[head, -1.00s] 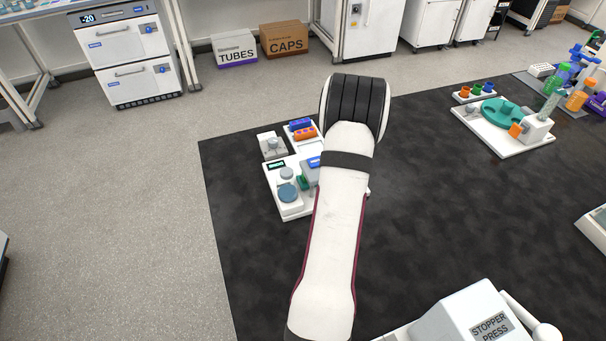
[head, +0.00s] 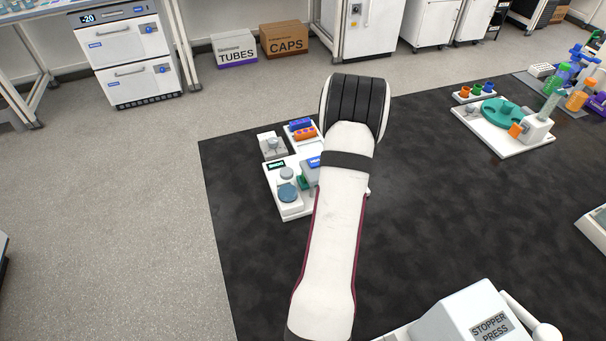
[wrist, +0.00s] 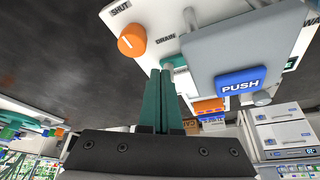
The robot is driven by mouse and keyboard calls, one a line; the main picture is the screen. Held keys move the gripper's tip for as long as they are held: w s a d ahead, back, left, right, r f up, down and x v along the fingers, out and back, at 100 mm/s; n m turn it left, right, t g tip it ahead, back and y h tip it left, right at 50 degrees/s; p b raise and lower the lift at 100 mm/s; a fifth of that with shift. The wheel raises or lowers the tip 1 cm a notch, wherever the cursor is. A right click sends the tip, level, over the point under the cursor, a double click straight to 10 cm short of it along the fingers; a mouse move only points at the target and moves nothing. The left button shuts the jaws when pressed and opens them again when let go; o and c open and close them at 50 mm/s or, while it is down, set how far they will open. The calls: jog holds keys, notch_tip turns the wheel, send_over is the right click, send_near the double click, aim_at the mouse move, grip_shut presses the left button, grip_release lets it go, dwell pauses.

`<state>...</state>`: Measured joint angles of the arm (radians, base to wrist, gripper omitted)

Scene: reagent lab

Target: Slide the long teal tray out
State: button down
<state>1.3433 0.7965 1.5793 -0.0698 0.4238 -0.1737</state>
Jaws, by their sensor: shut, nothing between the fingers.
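My gripper (wrist: 161,74) shows in the wrist view as two dark green fingers side by side, shut with nothing between them. The grey block carries a blue PUSH button (wrist: 240,81). In the head view a small green part (head: 303,182) shows beside the white device (head: 291,211). My arm hides the gripper and the device's right side there.
An orange knob (wrist: 132,40) marked SHUT and DRAIN sits on the device close to the fingers. A blue round pad (head: 288,193) is on the device's near end. The STOPPER PRESS (head: 485,318) stands at the front right. The dark mat (head: 440,215) is bare between stations.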

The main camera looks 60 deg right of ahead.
jog(key=shift+f, duration=0.1)
jog(key=shift+f, duration=1.6)
jog(key=shift+w+d, duration=1.2)
jog(key=shift+d, duration=0.15)
jog(key=shift+w+d, duration=1.2)
jog(key=shift+w, duration=0.05)
